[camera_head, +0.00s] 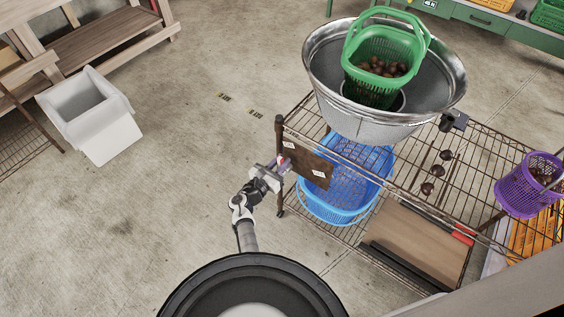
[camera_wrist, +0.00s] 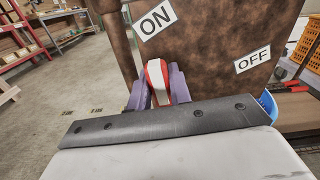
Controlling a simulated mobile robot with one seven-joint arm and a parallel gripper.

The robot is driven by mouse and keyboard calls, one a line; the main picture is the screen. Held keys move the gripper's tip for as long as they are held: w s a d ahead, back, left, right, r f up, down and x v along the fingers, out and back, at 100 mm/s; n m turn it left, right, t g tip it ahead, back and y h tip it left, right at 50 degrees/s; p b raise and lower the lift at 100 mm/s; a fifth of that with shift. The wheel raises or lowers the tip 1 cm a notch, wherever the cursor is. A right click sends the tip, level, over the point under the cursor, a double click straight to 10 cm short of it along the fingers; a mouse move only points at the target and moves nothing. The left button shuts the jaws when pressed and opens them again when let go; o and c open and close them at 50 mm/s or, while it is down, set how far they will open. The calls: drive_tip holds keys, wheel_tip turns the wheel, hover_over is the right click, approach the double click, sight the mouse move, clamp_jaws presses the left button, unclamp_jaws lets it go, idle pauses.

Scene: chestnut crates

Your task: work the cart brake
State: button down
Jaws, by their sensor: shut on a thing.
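The brake lever (camera_wrist: 156,76) is red with a white face and sits between the purple fingers of my gripper (camera_wrist: 160,87), which is shut on it. In the head view my gripper (camera_head: 282,163) is at the near left corner of the wire cart (camera_head: 279,135), beside its brown board (camera_head: 308,168). In the wrist view the brown board (camera_wrist: 220,45) carries an ON label (camera_wrist: 156,18) and an OFF label (camera_wrist: 252,59). The lever lies below the ON label and to the left of OFF. Its pivot is hidden.
A metal tub (camera_head: 325,112) with a green basket (camera_head: 372,92) of chestnuts stands on the cart. A blue basket (camera_head: 335,212) is on the lower shelf, a purple basket (camera_head: 520,192) at right. A white bin (camera_head: 108,140) stands left. The floor between is clear.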

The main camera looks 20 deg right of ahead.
idle(0.4)
drive_tip(key=c, duration=1.3)
unclamp_jaws()
drive_tip(key=b+v, duration=0.1)
drive_tip(key=v, duration=1.2)
drive_tip(key=shift+s+a+b, duration=0.2)
drive_tip(key=shift+a+b, duration=0.05)
drive_tip(key=shift+b, duration=0.1)
